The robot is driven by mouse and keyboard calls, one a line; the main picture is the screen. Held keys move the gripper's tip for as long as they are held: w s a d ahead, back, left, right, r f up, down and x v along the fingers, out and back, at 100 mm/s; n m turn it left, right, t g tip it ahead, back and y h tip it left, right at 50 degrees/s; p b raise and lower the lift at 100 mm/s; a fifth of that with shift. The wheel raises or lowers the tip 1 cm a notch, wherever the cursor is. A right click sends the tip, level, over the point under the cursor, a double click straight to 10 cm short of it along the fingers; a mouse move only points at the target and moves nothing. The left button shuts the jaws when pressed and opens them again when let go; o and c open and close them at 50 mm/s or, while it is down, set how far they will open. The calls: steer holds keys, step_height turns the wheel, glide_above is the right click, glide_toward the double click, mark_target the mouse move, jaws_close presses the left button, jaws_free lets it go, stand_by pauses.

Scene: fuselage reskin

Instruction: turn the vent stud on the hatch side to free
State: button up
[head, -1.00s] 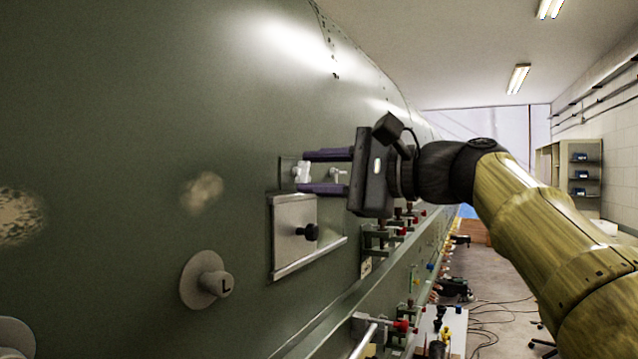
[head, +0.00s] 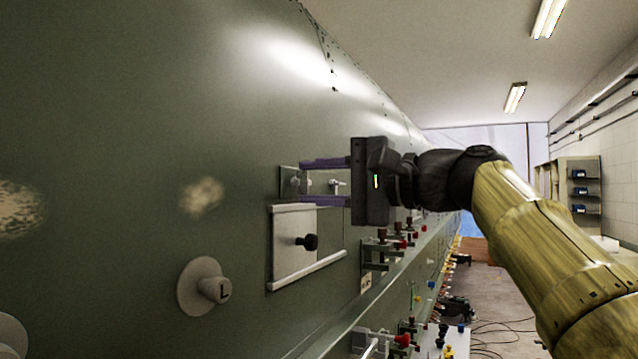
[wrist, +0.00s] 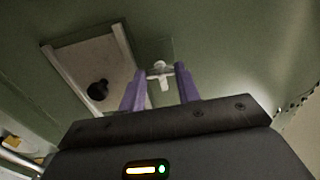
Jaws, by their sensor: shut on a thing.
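The pale vent stud (head: 295,182) sits on a small plate on the green fuselage skin, just above the hatch panel (head: 290,245). In the wrist view the stud (wrist: 160,68) shows as a light T-shaped piece between the two purple fingers. My gripper (head: 301,182) reaches the skin from the right, with one finger above the stud and one below. It is shut on the stud. The finger contact itself is partly hidden.
The hatch panel carries a black knob (head: 309,242) and a pale rail along its lower edge. A round knob marked L (head: 215,287) stands out from the skin at lower left. Clamps with red knobs (head: 401,244) line a ledge below my gripper. The aisle floor (head: 490,300) has cables.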

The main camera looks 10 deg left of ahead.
steer(key=o, duration=1)
steer(key=b+v, duration=0.2)
steer(key=v, duration=1.5)
steer(key=shift+s+d+f, duration=0.1)
steer(key=shift+d, duration=0.1)
